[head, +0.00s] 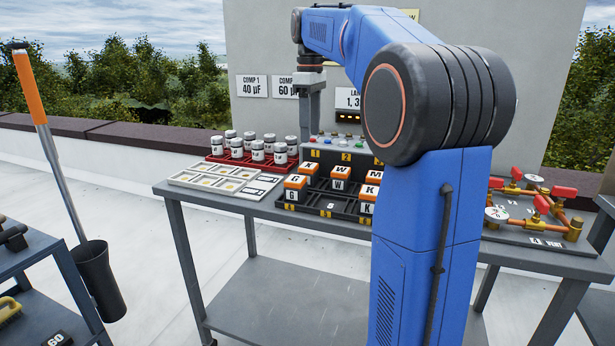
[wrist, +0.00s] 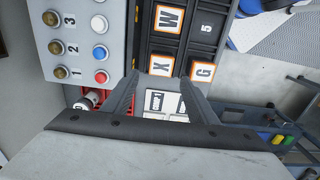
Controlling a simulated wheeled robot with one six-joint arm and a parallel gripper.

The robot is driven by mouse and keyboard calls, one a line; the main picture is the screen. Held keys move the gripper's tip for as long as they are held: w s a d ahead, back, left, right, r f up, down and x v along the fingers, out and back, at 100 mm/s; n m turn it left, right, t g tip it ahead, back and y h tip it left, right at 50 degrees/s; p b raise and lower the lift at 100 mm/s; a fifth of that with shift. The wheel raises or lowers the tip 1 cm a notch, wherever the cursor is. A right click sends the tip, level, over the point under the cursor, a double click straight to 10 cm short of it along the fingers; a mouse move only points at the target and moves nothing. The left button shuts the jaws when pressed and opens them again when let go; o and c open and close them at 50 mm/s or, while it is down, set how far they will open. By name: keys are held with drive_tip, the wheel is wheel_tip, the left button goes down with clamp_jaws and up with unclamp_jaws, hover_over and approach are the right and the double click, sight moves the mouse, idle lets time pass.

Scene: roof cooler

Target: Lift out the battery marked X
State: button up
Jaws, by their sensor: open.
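In the wrist view the X battery (wrist: 161,66) shows just beyond and between my fingertips. My gripper (head: 309,130) points down, open and empty, above the back of the table near the X battery. In the wrist view my gripper (wrist: 161,80) has its fingers apart. I cannot tell its exact height over the battery. My arm hides the tray's right part.
The W battery (head: 340,173) and G battery (head: 295,183) stand close to X. A numbered panel with buttons (wrist: 85,42) is beside the tray. A red rack of white jars (head: 234,162) and a pale card tray (head: 205,181) lie left. Pipework with red valves (head: 536,204) is right.

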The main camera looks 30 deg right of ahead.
sight(309, 165)
wheel_tip(309, 165, down, 7)
drive_tip(key=shift+f, duration=0.2)
drive_tip(key=shift+a+f, duration=0.15)
drive_tip(key=shift+f, duration=1.2)
drive_tip(key=shift+a+f, duration=0.1)
drive_tip(key=shift+f, duration=1.25)
drive_tip(key=shift+c, duration=0.7)
drive_tip(key=c, duration=0.9)
